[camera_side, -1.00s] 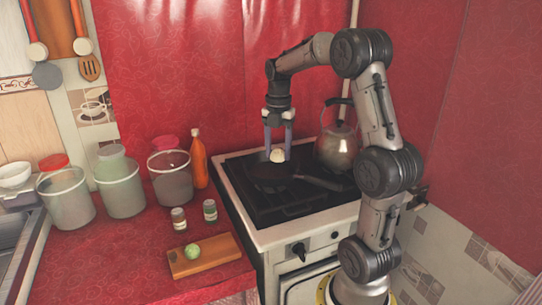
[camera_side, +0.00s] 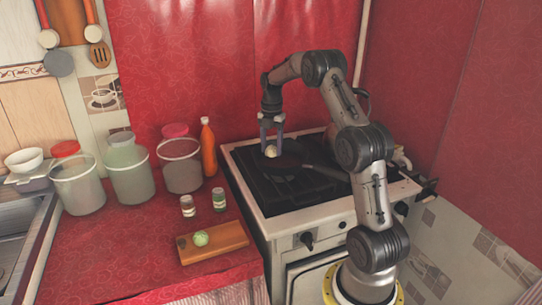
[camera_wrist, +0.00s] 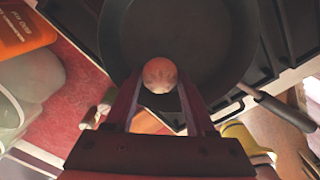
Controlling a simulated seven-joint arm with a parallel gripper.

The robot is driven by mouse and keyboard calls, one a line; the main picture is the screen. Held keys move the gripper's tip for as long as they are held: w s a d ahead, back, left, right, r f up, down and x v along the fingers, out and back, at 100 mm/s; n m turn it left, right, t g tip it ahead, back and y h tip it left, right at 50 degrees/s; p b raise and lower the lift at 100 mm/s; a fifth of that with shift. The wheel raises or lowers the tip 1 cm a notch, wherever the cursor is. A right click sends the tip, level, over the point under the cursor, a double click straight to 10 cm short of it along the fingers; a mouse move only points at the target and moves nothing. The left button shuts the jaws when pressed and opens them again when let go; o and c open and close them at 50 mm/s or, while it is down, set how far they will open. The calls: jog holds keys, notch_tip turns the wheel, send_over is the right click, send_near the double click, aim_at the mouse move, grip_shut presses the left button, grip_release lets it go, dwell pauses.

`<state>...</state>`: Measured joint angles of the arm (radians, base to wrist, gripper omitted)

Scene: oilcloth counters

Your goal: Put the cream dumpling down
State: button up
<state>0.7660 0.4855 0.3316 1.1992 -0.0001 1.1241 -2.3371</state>
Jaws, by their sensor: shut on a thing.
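The cream dumpling (camera_side: 271,152) is a small round pale ball between the fingers of my gripper (camera_side: 272,140). In the wrist view the dumpling (camera_wrist: 160,74) sits at the fingertips of my gripper (camera_wrist: 160,88), looking pinkish, in front of the dark frying pan (camera_wrist: 190,35). The gripper is shut on it and points down. In the side view the pan (camera_side: 290,163) lies on the stove, and the dumpling is at its left side. I cannot tell whether the dumpling touches the pan.
The stove (camera_side: 262,190) bears the pan, whose handle points right. My arm hides most of the kettle. An orange bottle (camera_side: 208,150), several lidded jars and two small jars (camera_side: 188,206) stand on the red counter at left. A wooden board (camera_side: 228,238) holds a pale green ball (camera_side: 200,238).

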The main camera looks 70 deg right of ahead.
aim_at(271, 155)
jog(key=shift+w+d+f, duration=0.15)
jog(key=shift+f, duration=1.7)
jog(key=shift+f, duration=0.1)
jog(key=o, duration=0.7)
